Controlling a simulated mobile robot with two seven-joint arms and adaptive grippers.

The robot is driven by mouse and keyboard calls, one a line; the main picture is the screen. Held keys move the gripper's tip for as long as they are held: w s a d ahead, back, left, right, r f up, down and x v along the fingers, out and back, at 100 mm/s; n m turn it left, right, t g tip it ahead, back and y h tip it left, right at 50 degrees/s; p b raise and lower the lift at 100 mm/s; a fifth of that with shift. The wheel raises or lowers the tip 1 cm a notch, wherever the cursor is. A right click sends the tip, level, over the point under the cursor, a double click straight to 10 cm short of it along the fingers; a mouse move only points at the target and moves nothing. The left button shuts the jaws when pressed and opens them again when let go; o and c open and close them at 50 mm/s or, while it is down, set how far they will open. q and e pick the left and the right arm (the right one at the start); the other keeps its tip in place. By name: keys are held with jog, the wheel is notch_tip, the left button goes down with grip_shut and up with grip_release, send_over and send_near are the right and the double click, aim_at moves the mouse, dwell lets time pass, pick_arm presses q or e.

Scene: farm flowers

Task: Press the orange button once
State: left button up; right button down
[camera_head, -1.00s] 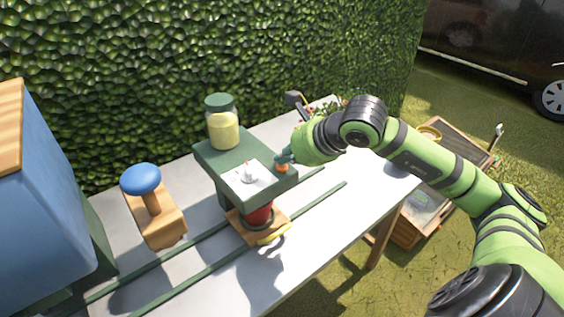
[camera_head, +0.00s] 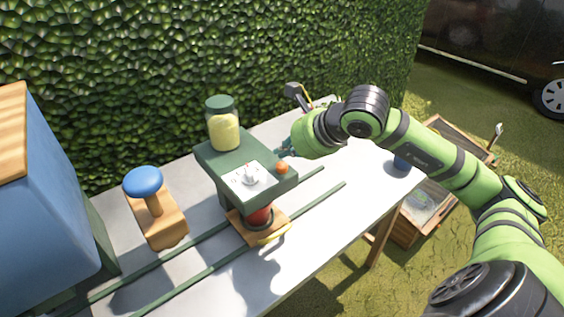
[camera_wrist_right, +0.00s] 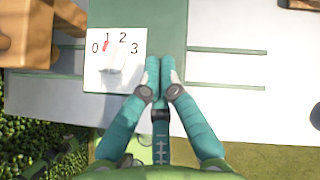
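The orange button (camera_head: 282,168) sits on the top right corner of the green machine (camera_head: 235,150), beside a white dial plate. In the head view the button is uncovered. My right gripper (camera_head: 284,152) is just behind it in the picture, apart from it, with its arm coming in from the right. In the right wrist view the teal fingers (camera_wrist_right: 158,75) are together with nothing visible between them, over the green machine top. The button cannot be seen there. The white dial (camera_wrist_right: 112,60) has a red mark near the 1. My left gripper is not in view.
A jar of yellow contents (camera_head: 222,125) stands on the machine's back. A red item (camera_head: 259,216) sits under the machine on a wooden block. A blue-topped wooden stamp (camera_head: 146,185) and a large blue box (camera_head: 40,200) are to the left.

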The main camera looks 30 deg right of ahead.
aim_at(285, 166)
jog(key=shift+r+p, duration=1.35)
jog(key=shift+r, duration=1)
jog(key=shift+f, duration=0.1)
